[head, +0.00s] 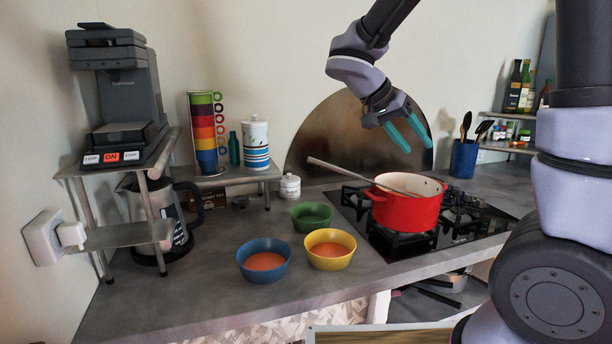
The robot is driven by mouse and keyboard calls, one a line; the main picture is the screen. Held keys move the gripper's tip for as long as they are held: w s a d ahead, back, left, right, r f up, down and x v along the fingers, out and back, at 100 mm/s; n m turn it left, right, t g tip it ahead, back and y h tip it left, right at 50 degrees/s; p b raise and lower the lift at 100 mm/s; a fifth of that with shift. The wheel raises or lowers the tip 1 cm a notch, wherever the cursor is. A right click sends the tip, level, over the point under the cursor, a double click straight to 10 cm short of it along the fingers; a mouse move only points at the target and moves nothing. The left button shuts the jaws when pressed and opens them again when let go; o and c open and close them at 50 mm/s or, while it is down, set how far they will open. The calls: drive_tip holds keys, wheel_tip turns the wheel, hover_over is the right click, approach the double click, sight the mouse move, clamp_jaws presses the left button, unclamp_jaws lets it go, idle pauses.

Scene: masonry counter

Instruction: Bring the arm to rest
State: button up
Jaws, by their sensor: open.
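My gripper (409,132) is raised in the air above the red pot, in front of the back wall. Its two teal fingers are apart and nothing is between them. It touches nothing that I can see. My arm reaches in from the right side and bends over the top of the picture.
A red pot (405,212) with a ladle (345,174) stands on the stove (460,222). Blue (264,262) and yellow (331,249) bowls hold orange-red liquid; a green bowl (312,217) sits behind. A coffee machine (120,85) stands left. The air around my gripper is free.

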drive_tip(key=s+r+n+t+y, duration=0.2)
drive_tip(key=s+r+y, duration=0.2)
drive_tip(key=s+y, duration=0.1)
drive_tip(key=s+d+r+n+t+y, duration=0.1)
drive_tip(key=s+r+n+t+y, duration=0.1)
drive_tip(key=s, duration=0.5)
drive_tip(key=r+t+y, duration=0.1)
drive_tip(key=r+y, duration=0.1)
drive_tip(key=y, duration=0.1)
drive_tip(key=shift+s+y, duration=0.25)
drive_tip(key=shift+y, duration=0.05)
drive_tip(key=shift+d, duration=0.1)
idle(0.7)
